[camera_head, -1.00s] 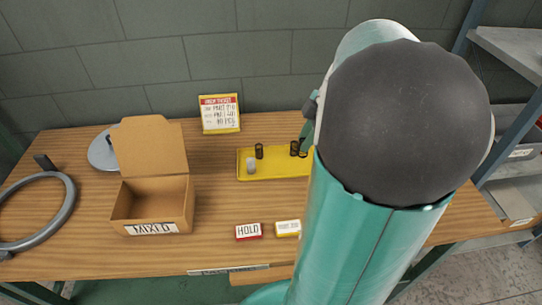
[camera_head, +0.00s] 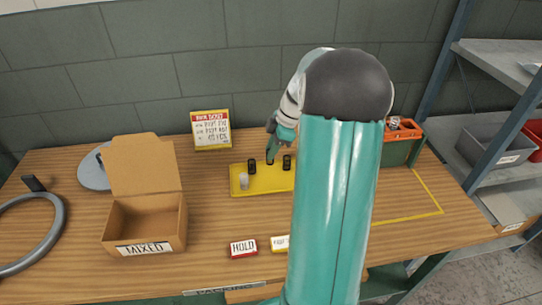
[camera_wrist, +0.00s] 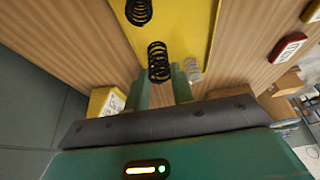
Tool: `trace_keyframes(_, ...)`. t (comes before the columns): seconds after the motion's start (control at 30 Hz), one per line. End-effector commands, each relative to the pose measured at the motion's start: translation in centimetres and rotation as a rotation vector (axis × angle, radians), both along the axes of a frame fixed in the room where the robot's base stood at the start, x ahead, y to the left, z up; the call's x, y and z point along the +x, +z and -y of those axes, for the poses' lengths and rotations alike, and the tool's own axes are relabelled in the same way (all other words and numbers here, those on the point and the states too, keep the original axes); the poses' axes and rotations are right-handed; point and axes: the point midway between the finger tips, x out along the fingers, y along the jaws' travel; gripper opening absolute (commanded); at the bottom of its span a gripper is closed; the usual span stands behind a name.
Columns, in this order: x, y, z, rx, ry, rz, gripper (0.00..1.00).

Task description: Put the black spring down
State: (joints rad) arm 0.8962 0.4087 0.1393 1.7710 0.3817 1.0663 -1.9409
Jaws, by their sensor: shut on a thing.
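My gripper (camera_head: 271,147) is shut on a black spring, holding it upright over the yellow tray (camera_head: 268,188). In the wrist view the black spring (camera_wrist: 158,66) shows between the two green fingertips. Whether it touches the tray floor I cannot tell. A pale spring (camera_head: 244,182) stands at the tray's left front. My arm hides the tray's right end.
A HOLD block (camera_head: 243,248) and a yellow-edged label block (camera_head: 280,243) lie in front. A ticket stand (camera_head: 211,130) is behind. An orange-topped bin (camera_head: 402,128) is at right.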

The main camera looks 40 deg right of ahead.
Motion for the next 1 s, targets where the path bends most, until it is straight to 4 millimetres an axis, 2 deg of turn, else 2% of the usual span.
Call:
trace_keyframes(0.13,0.8,-1.0,0.2,0.001,0.0,-0.001,0.02)
trace_keyframes(0.33,0.6,-3.7,0.2,0.002,-0.001,-0.001,0.02)
trace_keyframes(0.7,0.6,-4.1,0.2,0.0,-0.001,0.0,0.02)
trace_keyframes(0.73,0.6,-4.1,0.2,0.0,-0.001,0.0,0.26)
trace_keyframes(0.83,0.6,-4.1,0.2,-0.001,0.0,0.001,0.45)
trace_keyframes(1.0,0.6,-4.1,0.2,-0.001,0.0,0.001,0.46)
